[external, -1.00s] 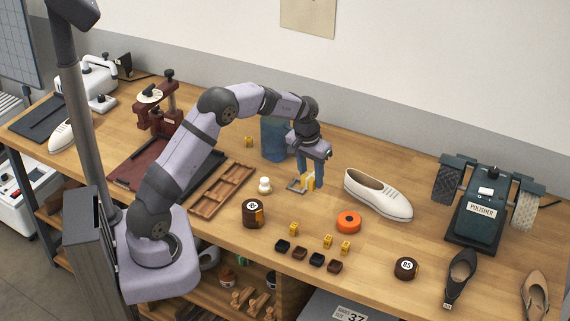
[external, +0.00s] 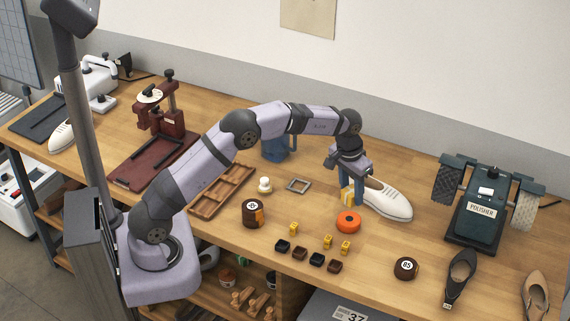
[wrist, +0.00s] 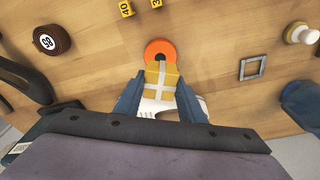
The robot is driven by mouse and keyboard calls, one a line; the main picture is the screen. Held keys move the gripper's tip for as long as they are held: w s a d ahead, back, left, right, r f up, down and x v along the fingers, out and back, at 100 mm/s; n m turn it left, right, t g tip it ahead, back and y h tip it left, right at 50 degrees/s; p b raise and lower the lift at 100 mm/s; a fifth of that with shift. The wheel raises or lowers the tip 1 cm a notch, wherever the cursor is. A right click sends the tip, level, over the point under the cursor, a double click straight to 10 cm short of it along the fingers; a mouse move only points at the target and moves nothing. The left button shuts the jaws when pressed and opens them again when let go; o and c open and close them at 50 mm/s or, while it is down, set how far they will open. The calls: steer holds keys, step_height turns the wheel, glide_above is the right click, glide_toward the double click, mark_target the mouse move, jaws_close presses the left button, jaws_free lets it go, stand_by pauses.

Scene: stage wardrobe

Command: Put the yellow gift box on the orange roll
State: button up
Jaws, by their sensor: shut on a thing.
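The yellow gift box (wrist: 161,82) with pale ribbon is between the blue fingers of my gripper (wrist: 158,92), which is shut on it. In the external view the gift box (external: 347,196) hangs below my gripper (external: 349,188), just behind and above the orange roll. The orange roll (external: 348,222) lies flat on the bench, a ring with a dark centre. In the wrist view the orange roll (wrist: 160,50) shows just beyond the box, whose edge overlaps its near rim. I cannot tell the exact height of the box over the bench.
A white shoe (external: 388,198) lies right behind my gripper. Small yellow number blocks (external: 328,241) and dark blocks (external: 317,260) lie in front of the roll. A grey square frame (external: 299,186) and a white knob-shaped piece (external: 265,186) are to the left. A brown roll (external: 405,268) is front right.

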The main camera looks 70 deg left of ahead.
mark_target(351, 190)
steer(key=r, duration=0.1)
steer(key=w+r, duration=0.1)
steer(key=r, duration=0.1)
steer(key=shift+w, duration=0.2)
steer(key=shift+s+r, duration=0.2)
steer(key=shift+r, duration=0.1)
steer(key=shift+s, duration=0.45)
steer(key=shift+f, duration=0.3)
steer(key=shift+f+p, duration=1.7)
steer(key=shift+f, duration=3.05)
